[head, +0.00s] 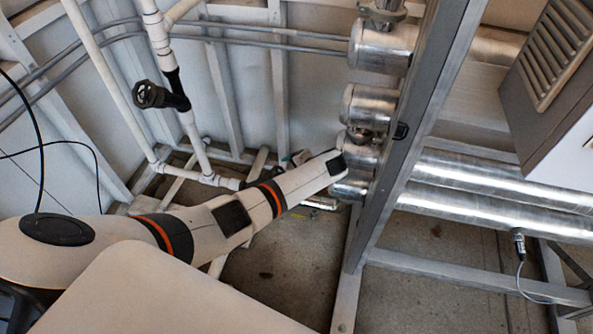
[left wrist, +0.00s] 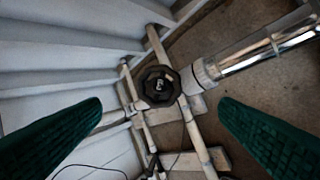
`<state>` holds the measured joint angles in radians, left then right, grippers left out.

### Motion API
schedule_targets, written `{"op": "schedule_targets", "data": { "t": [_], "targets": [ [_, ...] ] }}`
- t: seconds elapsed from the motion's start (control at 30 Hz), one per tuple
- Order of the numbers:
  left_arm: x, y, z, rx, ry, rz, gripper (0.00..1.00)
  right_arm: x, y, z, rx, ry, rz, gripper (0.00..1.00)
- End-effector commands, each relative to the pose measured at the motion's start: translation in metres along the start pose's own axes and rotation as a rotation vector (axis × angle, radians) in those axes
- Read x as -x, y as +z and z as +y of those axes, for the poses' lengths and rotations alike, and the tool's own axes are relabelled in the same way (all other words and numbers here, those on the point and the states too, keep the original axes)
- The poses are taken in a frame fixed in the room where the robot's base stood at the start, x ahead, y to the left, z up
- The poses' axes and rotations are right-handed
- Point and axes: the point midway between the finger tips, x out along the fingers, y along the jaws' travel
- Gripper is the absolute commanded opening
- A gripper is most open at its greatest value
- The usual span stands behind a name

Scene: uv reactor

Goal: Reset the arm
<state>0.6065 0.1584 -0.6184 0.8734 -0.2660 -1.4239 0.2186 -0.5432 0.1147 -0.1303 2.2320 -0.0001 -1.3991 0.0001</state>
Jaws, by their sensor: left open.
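My left arm (head: 215,222) reaches from the lower left of the head view toward the metal cylinders beside the frame post. Its gripper is not clearly visible there. In the left wrist view my left gripper (left wrist: 161,103) shows two dark green fingers set wide apart, with nothing between them held. Beyond the fingers, a black octagonal knob (left wrist: 160,86) sits on the pale pipework. I cannot tell how far it is from the fingertips; no contact shows. My right gripper is in neither view.
A grey frame post (head: 413,130) and stacked metal cylinders (head: 383,45) stand near the arm's far end. White pipes (head: 160,45) with a black valve handle (head: 160,96) rise on the left. A grey vented box (head: 555,75) is upper right. Open floor (head: 285,262) lies below the arm.

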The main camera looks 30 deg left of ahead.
Motion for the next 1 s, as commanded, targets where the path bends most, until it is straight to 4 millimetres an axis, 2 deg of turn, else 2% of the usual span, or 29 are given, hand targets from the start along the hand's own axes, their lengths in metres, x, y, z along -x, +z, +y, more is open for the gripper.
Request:
{"op": "schedule_targets", "data": {
  "t": [0.4, 0.47, 0.57, 0.7, 0.8, 0.9, 1.0],
  "targets": [
    [0.0, -0.001, -0.001, -0.001, -0.002, 0.0, 0.84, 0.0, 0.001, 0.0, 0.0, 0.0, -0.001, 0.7],
    [0.0, -0.004, -0.008, -0.004, -0.016, -0.002, 0.84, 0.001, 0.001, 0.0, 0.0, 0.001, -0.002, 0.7],
    [0.003, -0.019, -0.035, -0.011, -0.08, -0.018, 0.84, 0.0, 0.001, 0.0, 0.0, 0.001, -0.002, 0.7],
    [0.02, -0.062, -0.093, -0.011, -0.246, -0.055, 0.84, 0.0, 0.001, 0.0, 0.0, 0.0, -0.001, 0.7],
    [0.038, -0.101, -0.124, 0.009, -0.372, -0.083, 0.84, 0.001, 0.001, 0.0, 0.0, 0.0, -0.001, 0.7],
    [0.058, -0.141, -0.14, 0.043, -0.476, -0.107, 0.84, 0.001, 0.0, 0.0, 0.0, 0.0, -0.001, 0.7],
    [0.077, -0.175, -0.143, 0.078, -0.547, -0.128, 0.84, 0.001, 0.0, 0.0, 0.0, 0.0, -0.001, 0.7]
  ]
}}
